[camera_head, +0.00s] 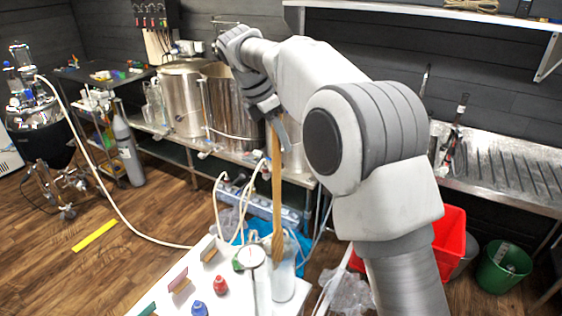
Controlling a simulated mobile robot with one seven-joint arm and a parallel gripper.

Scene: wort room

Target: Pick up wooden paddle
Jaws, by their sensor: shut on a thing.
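The wooden paddle (277,190) is long and light brown. It hangs nearly upright in the middle of the head view, with its lower end beside a clear cylinder (282,280). My gripper (272,118) is shut on the paddle near its upper end. The fingertips are partly hidden by my wrist. I cannot tell whether the paddle's lower end is inside the cylinder or in front of it.
A white table (172,300) below holds red and blue small bottles and a round gauge (250,257). Steel pots (184,98) stand on a bench behind. A red bin (449,240) and a green bucket (503,267) are at right. The left floor is mostly open, crossed by a hose.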

